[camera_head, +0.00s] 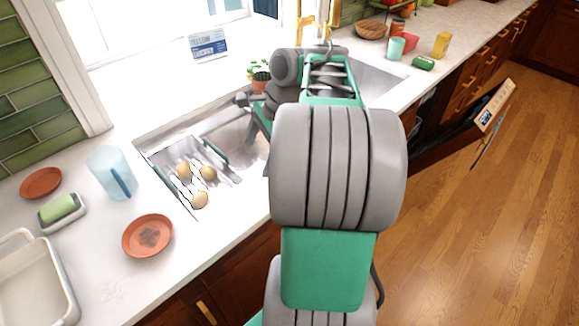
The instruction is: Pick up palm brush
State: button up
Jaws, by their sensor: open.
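I cannot make out a palm brush for certain in the head view; my arm covers much of the sink. My gripper (250,112) is over the sink, partly hidden behind my own arm, and its jaws are open. I see nothing held between them. The steel sink (225,137) is set in the white counter. Several round tan items (208,173) lie in the rack at its left side. A green block (58,207) like a sponge rests on a small grey dish (75,218) at the far left.
Left counter: a blue translucent pitcher (104,188), two terracotta plates (140,247) (40,184) and a white tub (66,292). Right counter: a teal cup (396,48), a green can (423,63), a yellow bottle (441,45). A potted plant (261,86) stands behind the sink. A dishwasher door (450,128) hangs open.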

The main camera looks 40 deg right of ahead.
jog(key=s+d+m, duration=0.1)
jog(key=d+m, duration=0.1)
jog(key=d, duration=0.1)
jog(key=s+d+m, duration=0.2)
jog(key=d, duration=0.1)
jog(key=s+d+m, duration=0.1)
jog(key=d+m, duration=0.1)
jog(key=d, duration=0.1)
jog(key=shift+s+d+f+m+y, duration=0.3)
jog(key=shift+d, duration=0.1)
jog(key=b+x, duration=0.4)
jog(key=x, duration=0.3)
jog(key=shift+w+f, duration=0.2)
jog(key=shift+f, duration=0.1)
jog(key=shift+r, duration=0.1)
jog(key=c, duration=1.5)
